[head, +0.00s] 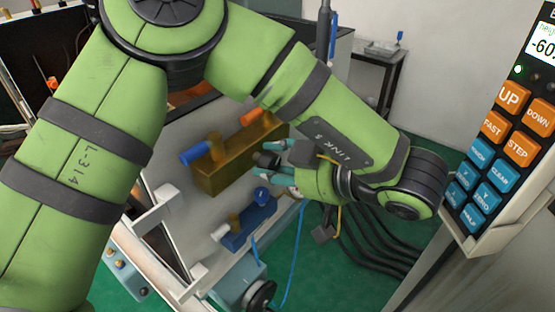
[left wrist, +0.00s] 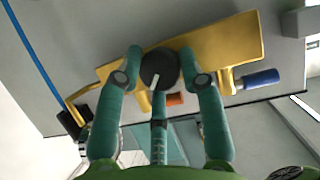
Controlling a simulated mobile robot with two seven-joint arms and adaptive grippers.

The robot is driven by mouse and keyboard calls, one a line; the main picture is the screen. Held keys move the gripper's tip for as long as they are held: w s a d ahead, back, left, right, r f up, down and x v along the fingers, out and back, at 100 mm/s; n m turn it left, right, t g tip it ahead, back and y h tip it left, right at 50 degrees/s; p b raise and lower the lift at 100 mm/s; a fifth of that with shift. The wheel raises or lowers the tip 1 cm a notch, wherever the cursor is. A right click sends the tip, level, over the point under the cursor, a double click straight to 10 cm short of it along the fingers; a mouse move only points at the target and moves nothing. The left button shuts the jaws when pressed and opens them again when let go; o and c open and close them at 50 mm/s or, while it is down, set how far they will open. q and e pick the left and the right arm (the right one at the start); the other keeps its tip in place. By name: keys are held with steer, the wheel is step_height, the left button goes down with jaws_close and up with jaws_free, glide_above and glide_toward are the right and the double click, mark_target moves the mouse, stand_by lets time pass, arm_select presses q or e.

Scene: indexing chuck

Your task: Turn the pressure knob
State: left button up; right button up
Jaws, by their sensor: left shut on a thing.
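The pressure knob (left wrist: 152,73) is a round black knob with a white mark, in front of the brass block in the left wrist view. My left gripper (left wrist: 160,66) has its teal fingers closed around the knob, one on each side and a third below. In the head view my left gripper (head: 272,158) is beside the right end of the brass block (head: 232,163), and its fingers largely hide the knob. The brass block also shows in the left wrist view (left wrist: 228,43). My right gripper is in neither view.
A blue-handled fitting (head: 196,152) and an orange one (head: 250,116) stick out from the brass block. A small blue valve block (head: 250,226) sits below on the pale panel. A button pendant (head: 498,150) stands at the right. A blue hose (head: 290,255) and black cables hang nearby.

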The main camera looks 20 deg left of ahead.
arm_select(q)
steer(key=shift+r, duration=0.15)
steer(key=o, duration=0.9)
steer(key=shift+o, duration=1)
steer(key=shift+a, duration=0.15)
steer(key=v, duration=0.7)
steer(key=shift+d, duration=0.3)
steer(key=shift+s, duration=0.15)
